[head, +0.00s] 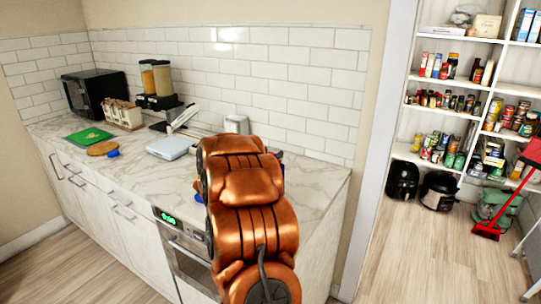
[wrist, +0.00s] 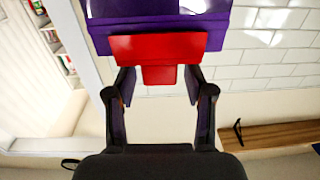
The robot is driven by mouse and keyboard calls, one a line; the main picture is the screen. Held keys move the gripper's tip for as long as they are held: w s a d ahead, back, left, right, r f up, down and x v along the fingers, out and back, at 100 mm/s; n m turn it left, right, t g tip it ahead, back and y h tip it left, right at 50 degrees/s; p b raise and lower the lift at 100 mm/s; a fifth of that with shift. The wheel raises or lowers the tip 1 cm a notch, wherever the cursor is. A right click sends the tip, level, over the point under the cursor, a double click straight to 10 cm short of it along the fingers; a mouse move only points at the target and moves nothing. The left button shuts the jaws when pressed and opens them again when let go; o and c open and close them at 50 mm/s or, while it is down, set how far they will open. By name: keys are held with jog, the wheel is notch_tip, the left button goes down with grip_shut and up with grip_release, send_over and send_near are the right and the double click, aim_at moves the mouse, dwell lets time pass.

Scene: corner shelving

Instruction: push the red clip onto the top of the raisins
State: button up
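The raisins are a purple box (wrist: 160,32) at the top of the wrist view, partly cut off by the frame. The red clip (wrist: 160,47) is at the edge of the box nearest my gripper, with its narrow tab pointing toward the palm. How far it sits on the box cannot be told. My gripper (wrist: 160,84) has its dark fingers apart, one on either side of the tab, with small gaps beside it. The fingertips are close to the clip's wide part; contact is unclear. In the head view my orange arm hides the gripper and clip.
A marble counter (head: 150,180) runs along the tiled wall. It carries a black microwave (head: 93,92), a green board (head: 89,136), dispensers (head: 158,78) and a pale blue scale-like item (head: 169,147). Stocked shelves (head: 450,80) stand at the right. A red broom (head: 488,230) leans there.

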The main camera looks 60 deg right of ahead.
jog(key=shift+o, duration=0.3)
jog(key=a, duration=1.2)
jog(key=shift+s, duration=0.45)
